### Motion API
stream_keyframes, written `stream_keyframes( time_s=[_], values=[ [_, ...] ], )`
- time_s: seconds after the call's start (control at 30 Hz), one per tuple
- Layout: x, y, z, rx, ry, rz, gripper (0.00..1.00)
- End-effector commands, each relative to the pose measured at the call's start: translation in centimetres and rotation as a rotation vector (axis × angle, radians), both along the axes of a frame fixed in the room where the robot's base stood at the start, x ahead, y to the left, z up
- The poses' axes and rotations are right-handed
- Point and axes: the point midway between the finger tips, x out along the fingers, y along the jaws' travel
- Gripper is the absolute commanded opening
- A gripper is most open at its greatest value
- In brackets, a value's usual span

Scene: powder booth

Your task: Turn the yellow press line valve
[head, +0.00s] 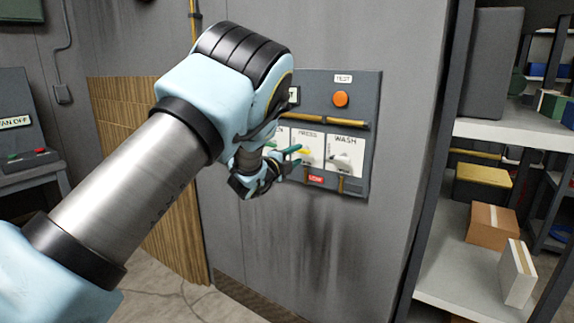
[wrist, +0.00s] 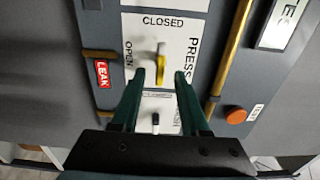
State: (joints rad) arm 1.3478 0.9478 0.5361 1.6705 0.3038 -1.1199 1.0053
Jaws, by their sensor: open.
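The yellow press valve handle (head: 304,151) is on the PRESS plate of a dark wall panel, partly hidden by my gripper in the head view. In the wrist view the yellow handle (wrist: 160,72) runs up and down the picture, with CLOSED printed above it and OPEN to its left. My gripper (head: 291,157) is open at the panel. In the wrist view its green fingertips (wrist: 159,76) appear on either side of the yellow handle with gaps showing. Whether they reach its depth is hard to tell.
The WASH valve (head: 342,158) sits right beside the press valve. An orange button (head: 340,99), brass pipes (head: 345,122) and a red label (head: 316,179) are close by. A shelf with boxes (head: 492,226) stands at the right. The wall below the panel is bare.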

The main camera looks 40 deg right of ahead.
Motion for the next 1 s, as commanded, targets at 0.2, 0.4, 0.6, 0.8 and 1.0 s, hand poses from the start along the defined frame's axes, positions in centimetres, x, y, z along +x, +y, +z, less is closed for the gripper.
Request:
stream_keyframes(
  time_s=[0.2,0.4,0.6,0.8,1.0],
  values=[
    [-1.0,3.9,-0.2,0.000,0.002,0.001,0.45],
    [-1.5,5.8,-0.1,0.000,0.000,0.001,0.45],
    [-1.6,6.0,0.0,-0.001,0.000,0.000,0.45],
    [-1.6,6.0,0.0,0.000,0.000,0.001,0.45],
    [-1.5,6.0,0.0,0.000,0.000,0.001,0.45]
  ],
)
